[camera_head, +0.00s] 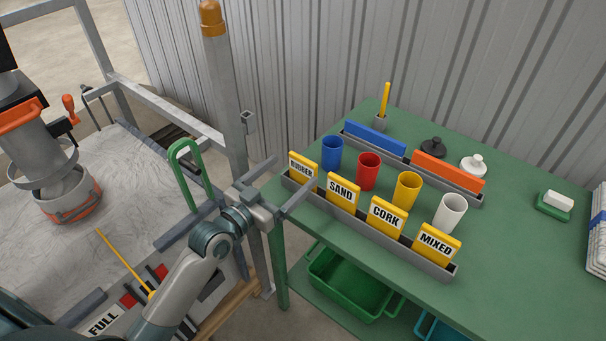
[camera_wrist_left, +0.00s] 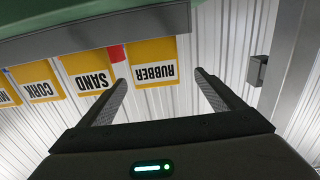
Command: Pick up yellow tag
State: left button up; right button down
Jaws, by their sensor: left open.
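Four yellow tags stand in a grey rack (camera_head: 367,229) along the near edge of the green table: RUBBER (camera_head: 303,169), SAND (camera_head: 342,193), CORK (camera_head: 386,216) and MIXED (camera_head: 437,245). My left gripper (camera_head: 294,171) is open and empty at the left end of the rack, close to the RUBBER tag. In the left wrist view the RUBBER tag (camera_wrist_left: 153,62) appears upside down beyond the gap between my open fingers (camera_wrist_left: 161,78), nearer the left finger. The SAND tag (camera_wrist_left: 89,75) is beside it. My right gripper is not in view.
Blue (camera_head: 332,152), red (camera_head: 368,171), yellow (camera_head: 407,191) and white (camera_head: 450,213) cups stand just behind the tags. A metal post (camera_head: 228,100) and a green handle (camera_head: 187,160) are left of the table. A green bin (camera_head: 350,283) sits below.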

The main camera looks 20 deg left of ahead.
aim_at(301, 169)
pick_arm(q)
jog(key=shift+w+d, duration=0.15)
jog(key=shift+w, duration=0.05)
jog(key=x, duration=0.1)
jog(key=p+x, duration=0.1)
jog(key=x, duration=0.1)
jog(key=shift+w+d+f+p, duration=0.25)
jog(key=shift+d+f+p, duration=0.05)
jog(key=shift+d+p, duration=0.15)
jog(key=shift+w+d+f, duration=0.1)
jog(key=shift+w, duration=0.3)
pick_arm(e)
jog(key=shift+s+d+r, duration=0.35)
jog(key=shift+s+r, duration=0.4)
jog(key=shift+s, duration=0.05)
pick_arm(q)
jog(key=c, duration=1.2)
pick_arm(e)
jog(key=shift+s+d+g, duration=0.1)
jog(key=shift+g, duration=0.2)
